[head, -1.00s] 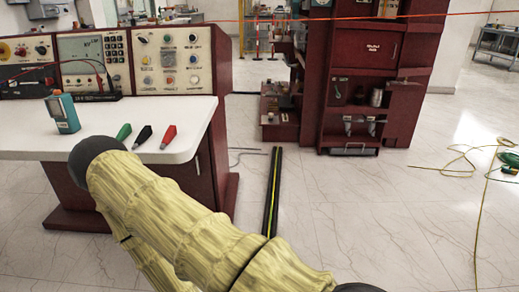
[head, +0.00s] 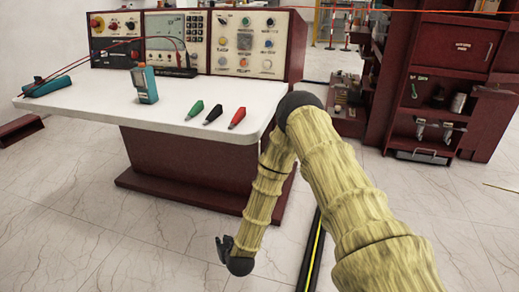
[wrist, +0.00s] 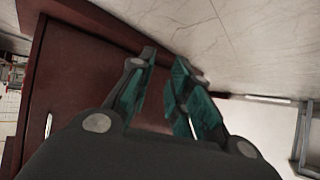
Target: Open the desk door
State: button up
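The desk (head: 175,150) has a white top and a dark red body, and stands left of centre in the head view. Its right side is hidden behind my arm there. In the wrist view a dark red panel (wrist: 85,75) shows, likely the desk door, with a pale slim handle (wrist: 48,125) at lower left. I see no gap that shows the door open. My gripper (head: 222,243) hangs low in front of the desk's right part. In the wrist view my gripper (wrist: 165,58) has its teal-padded fingers apart and empty, away from the handle.
A dark red cabinet (head: 440,85) stands at the right. A black-yellow floor strip (head: 313,255) runs beside my arm.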

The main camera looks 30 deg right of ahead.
jog(key=w+d+r+m+t+h, duration=0.3)
jog(key=w+d+r+h, duration=0.2)
jog(key=w+d+r, duration=0.7)
jog(key=m+h, duration=0.2)
jog(key=h, duration=0.3)
send_near(259, 149)
jog(key=b+x, duration=0.3)
jog(key=x, duration=0.6)
jog(key=shift+b, duration=0.4)
jog(key=shift+x, duration=0.8)
jog(key=shift+r, duration=0.1)
grip_shut()
